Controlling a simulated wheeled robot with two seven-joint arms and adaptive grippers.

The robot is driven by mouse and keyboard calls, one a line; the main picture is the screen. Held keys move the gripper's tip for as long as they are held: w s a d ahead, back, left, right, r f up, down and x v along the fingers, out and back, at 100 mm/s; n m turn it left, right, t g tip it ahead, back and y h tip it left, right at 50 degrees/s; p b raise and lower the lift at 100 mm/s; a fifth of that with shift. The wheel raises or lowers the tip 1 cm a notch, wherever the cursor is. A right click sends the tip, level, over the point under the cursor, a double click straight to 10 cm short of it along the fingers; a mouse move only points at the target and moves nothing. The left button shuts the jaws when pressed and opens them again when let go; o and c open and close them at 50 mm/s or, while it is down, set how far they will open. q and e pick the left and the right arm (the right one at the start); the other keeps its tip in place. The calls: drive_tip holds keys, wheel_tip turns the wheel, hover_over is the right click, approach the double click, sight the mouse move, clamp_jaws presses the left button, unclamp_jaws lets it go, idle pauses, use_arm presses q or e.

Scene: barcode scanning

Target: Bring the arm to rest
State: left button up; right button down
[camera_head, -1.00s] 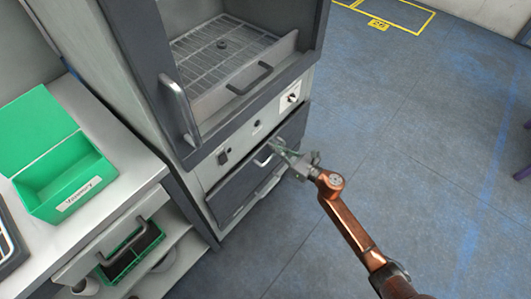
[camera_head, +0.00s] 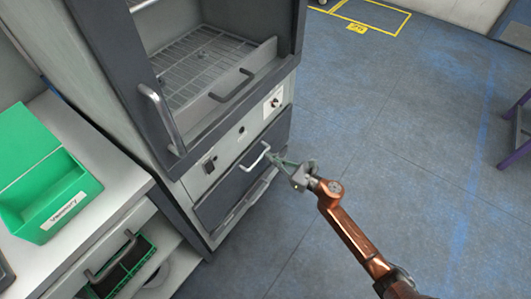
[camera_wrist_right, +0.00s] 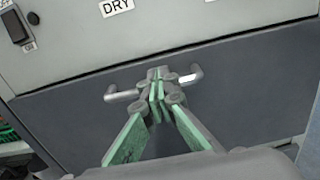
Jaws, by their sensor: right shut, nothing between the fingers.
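My right gripper (camera_head: 279,160) is in front of the lower drawer of a grey cabinet, its tips close to the drawer's metal handle (camera_head: 252,160). In the right wrist view the gripper (camera_wrist_right: 156,82) is shut and empty, its green-padded fingers together and overlapping the middle of the handle (camera_wrist_right: 122,96). I cannot tell whether the tips touch the handle. The copper-coloured right arm (camera_head: 350,232) reaches in from the lower right. My left gripper is not in view.
The cabinet's dark drawer front (camera_head: 225,196) looks closed. Above it is an open chamber with a wire rack (camera_head: 205,62). A green open box (camera_head: 62,205) stands on the white counter at left. Blue floor (camera_head: 400,130) to the right is clear, with a purple stand (camera_head: 515,135) at the edge.

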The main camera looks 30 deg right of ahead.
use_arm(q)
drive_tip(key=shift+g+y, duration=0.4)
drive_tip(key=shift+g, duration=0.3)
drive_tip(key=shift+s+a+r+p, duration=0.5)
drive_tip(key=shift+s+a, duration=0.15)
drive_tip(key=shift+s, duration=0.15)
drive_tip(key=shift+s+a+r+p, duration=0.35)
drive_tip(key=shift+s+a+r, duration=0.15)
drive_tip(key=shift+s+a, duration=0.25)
use_arm(e)
drive_tip(key=v, duration=0.8)
drive_tip(key=shift+s, duration=0.3)
drive_tip(key=shift+d, duration=0.2)
